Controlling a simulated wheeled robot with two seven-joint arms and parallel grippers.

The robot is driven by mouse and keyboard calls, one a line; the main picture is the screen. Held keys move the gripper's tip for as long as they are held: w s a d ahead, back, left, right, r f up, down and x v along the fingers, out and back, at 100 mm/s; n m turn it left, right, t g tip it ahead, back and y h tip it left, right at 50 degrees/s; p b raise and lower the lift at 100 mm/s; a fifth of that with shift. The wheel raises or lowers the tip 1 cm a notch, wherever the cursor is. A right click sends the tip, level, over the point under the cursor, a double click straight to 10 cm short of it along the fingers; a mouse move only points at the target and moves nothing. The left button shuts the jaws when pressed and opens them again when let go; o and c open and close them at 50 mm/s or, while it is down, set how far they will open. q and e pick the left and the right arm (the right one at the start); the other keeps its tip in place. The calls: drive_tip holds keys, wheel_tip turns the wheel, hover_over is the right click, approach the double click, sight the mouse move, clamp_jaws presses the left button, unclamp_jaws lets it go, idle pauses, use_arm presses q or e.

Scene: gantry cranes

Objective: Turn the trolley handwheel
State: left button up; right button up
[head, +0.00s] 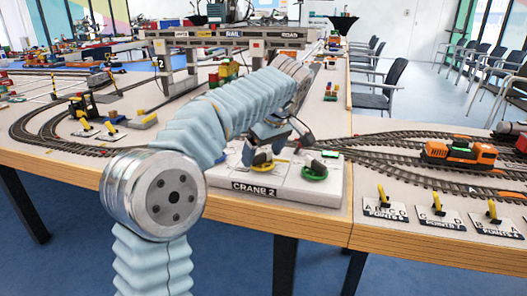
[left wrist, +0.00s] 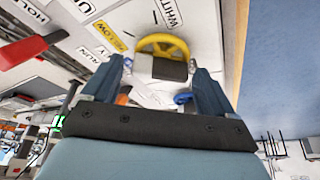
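The Crane 2 control panel (head: 285,190) stands at the table's front edge. On it are a yellow handwheel (head: 262,167) and a green handwheel (head: 315,170); I cannot read which is the trolley one. My left gripper (head: 275,135) is over the panel, above the yellow handwheel and partly hiding it. In the left wrist view the left gripper's fingers (left wrist: 157,67) are spread apart. The yellow handwheel (left wrist: 163,42) lies just beyond and between the fingertips, with a dark grey block in front of it. I cannot tell whether the fingers touch it. My right gripper is out of view.
A gantry crane (head: 230,38) stands behind the panel. Railway tracks and an orange locomotive (head: 458,153) are to the right, near several yellow point levers (head: 438,203). A red lever (left wrist: 35,48) shows left in the left wrist view. Chairs (head: 380,88) stand beyond the table.

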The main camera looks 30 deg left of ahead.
use_arm(q)
drive_tip(key=p+v, duration=0.3)
drive_tip(key=v, duration=1.1)
drive_tip(key=shift+p, duration=0.4)
drive_tip(key=shift+f, duration=0.1)
drive_tip(key=shift+c, duration=0.3)
